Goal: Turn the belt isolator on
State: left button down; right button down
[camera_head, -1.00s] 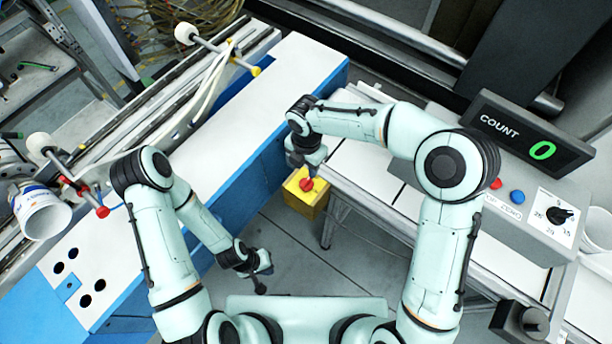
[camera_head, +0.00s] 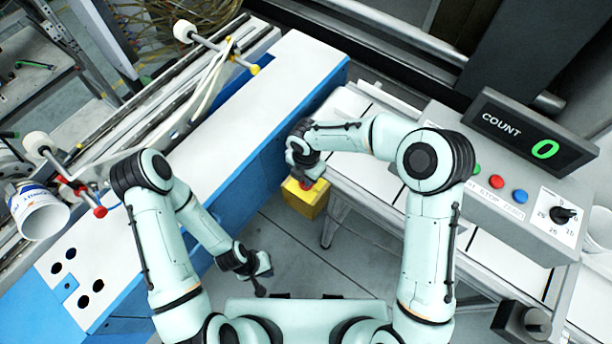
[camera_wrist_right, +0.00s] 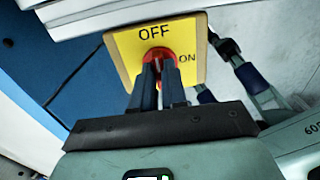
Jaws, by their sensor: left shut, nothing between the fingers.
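The belt isolator is a yellow box (camera_head: 304,200) standing low, between the blue-sided machine and the white conveyor. In the right wrist view its yellow face (camera_wrist_right: 122,46) reads OFF at the top and ON at the right. Its red knob (camera_wrist_right: 158,54) is partly hidden by my fingers. My right gripper (camera_wrist_right: 161,68) has its two fingertips close together at the knob, with some red between them. Whether they press on it is not clear. My left gripper (camera_head: 262,288) is shut and empty, low over the floor, apart from the isolator.
The blue machine with a white top (camera_head: 262,100) lies left of the isolator. At the right stand a grey control box (camera_head: 440,172) with coloured buttons and a dial, and a count display (camera_head: 530,135) showing 0. Grey floor (camera_head: 300,255) is open between my arms.

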pick_arm(q)
jog(key=shift+s+f, duration=0.1)
jog(key=shift+s, duration=0.05)
pick_arm(e)
jog(key=shift+m, duration=0.3)
jog(key=m+b, duration=0.1)
jog(key=m, duration=0.2)
jog(key=shift+m, duration=0.4)
jog(key=m+b, duration=0.1)
jog(key=m, duration=0.3)
jog(key=shift+m, duration=0.3)
jog(key=m+b, duration=0.2)
jog(key=m, duration=0.3)
jog(key=shift+a, duration=0.1)
pick_arm(q)
jog(key=s+f, duration=0.4)
jog(key=f, duration=0.1)
jog(key=shift+f+b, duration=0.35)
pick_arm(e)
jog(key=shift+m, duration=1.9)
jog(key=c, duration=1.2)
grip_release()
jog(key=shift+o, duration=0.2)
